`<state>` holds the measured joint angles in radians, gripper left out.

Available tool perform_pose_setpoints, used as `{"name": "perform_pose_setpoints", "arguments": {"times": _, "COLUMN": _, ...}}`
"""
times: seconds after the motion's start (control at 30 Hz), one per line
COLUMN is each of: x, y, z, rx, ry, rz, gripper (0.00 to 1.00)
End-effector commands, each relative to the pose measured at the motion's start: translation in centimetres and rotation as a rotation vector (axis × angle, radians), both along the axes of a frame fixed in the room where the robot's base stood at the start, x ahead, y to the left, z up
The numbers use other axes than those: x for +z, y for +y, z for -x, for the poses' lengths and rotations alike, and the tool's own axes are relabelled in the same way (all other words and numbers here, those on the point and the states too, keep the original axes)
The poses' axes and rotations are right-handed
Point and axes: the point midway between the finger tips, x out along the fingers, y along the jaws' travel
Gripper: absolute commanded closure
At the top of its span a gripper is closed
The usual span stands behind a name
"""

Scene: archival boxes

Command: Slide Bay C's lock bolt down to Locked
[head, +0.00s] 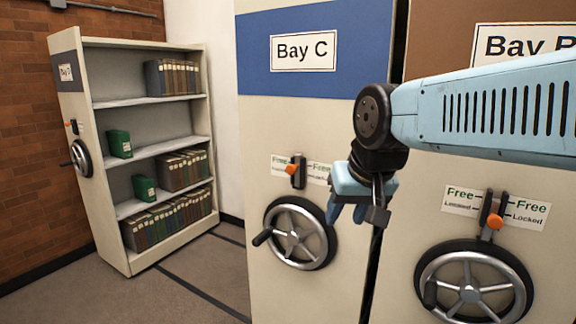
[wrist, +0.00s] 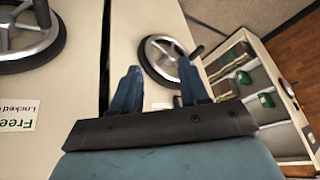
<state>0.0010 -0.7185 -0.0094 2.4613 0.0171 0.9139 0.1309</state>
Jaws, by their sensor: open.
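The Bay C panel (head: 270,115) is cream with a blue top band and a "Bay C" sign. Its lock bolt has an orange knob (head: 292,169) in a dark upright slide, between small plates (head: 318,170) reading "Free" above smaller text. The exact bolt height is hard to tell. My gripper (head: 346,211) is open and empty, to the right of the bolt and a little lower, apart from it in the picture. In the wrist view, my two blue fingers (wrist: 160,82) are spread before the Bay C panel. The bolt is mostly hidden behind them there.
Bay C's handwheel (head: 300,233) is below the bolt; it also shows in the wrist view (wrist: 160,60). The brown-topped bay (head: 440,100) at right has its own bolt (head: 494,220) and handwheel (head: 473,287). An open shelf unit (head: 125,103) stands at left, across clear floor.

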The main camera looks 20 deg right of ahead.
Motion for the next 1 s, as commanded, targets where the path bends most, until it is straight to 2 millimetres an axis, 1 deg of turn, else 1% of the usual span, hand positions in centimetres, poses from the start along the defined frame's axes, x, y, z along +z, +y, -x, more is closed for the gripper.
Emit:
{"name": "perform_pose_setpoints", "arguments": {"times": 0.03, "x": 0.7, "y": -0.1, "z": -0.8, "rx": -0.065, "ry": 0.006, "rz": -0.043, "gripper": 0.61}}
{"name": "perform_pose_setpoints", "arguments": {"times": 0.07, "x": 1.1, "y": -0.1, "z": -1.3, "rx": -0.114, "ry": 0.011, "rz": -0.074, "gripper": 0.64}}
{"name": "perform_pose_setpoints", "arguments": {"times": 0.2, "x": 3.3, "y": -0.2, "z": -3.8, "rx": -0.364, "ry": 0.034, "rz": -0.233, "gripper": 0.77}}
{"name": "perform_pose_setpoints", "arguments": {"times": 0.43, "x": 6.4, "y": -0.6, "z": -8.1, "rx": -0.779, "ry": 0.086, "rz": -0.485, "gripper": 0.99}}
{"name": "perform_pose_setpoints", "arguments": {"times": 0.73, "x": 9.9, "y": -1.4, "z": -14.0, "rx": -1.327, "ry": 0.172, "rz": -0.786, "gripper": 1.00}}
{"name": "perform_pose_setpoints", "arguments": {"times": 1.0, "x": 12.3, "y": -2.2, "z": -19.5, "rx": -1.821, "ry": 0.263, "rz": -1.023, "gripper": 1.00}}
